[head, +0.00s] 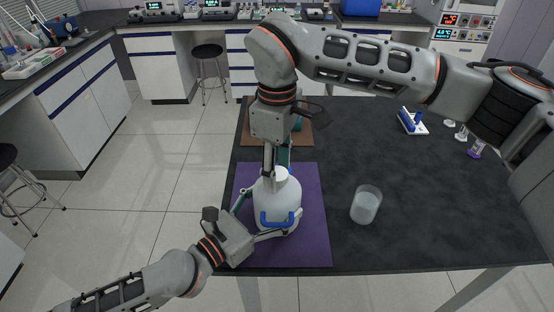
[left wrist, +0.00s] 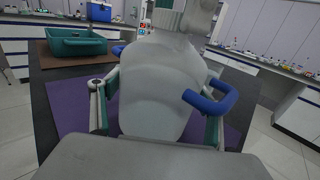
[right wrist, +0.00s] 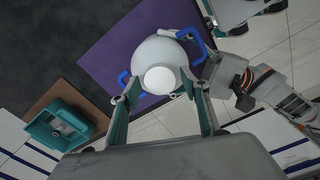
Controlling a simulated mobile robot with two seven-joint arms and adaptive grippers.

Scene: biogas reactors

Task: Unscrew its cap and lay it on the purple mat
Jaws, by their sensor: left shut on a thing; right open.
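A white round bottle (head: 263,207) with blue handles stands upright on the purple mat (head: 314,228) near the table's front edge. Its white cap (right wrist: 159,80) is on the bottle's neck in the right wrist view. My left gripper (left wrist: 158,108) is shut around the bottle's body, one finger on each side. My right gripper (right wrist: 162,103) points down from above, open, with its fingers apart on either side of the cap. In the head view the right gripper partly covers the cap (head: 280,174). I cannot tell whether its fingers touch the cap.
A teal bin (left wrist: 78,42) sits on a brown mat (head: 253,131) behind the purple mat. A clear beaker (head: 366,204) stands right of the mat. A blue and white rack (head: 412,122) and small items lie farther right. The table's front right is clear.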

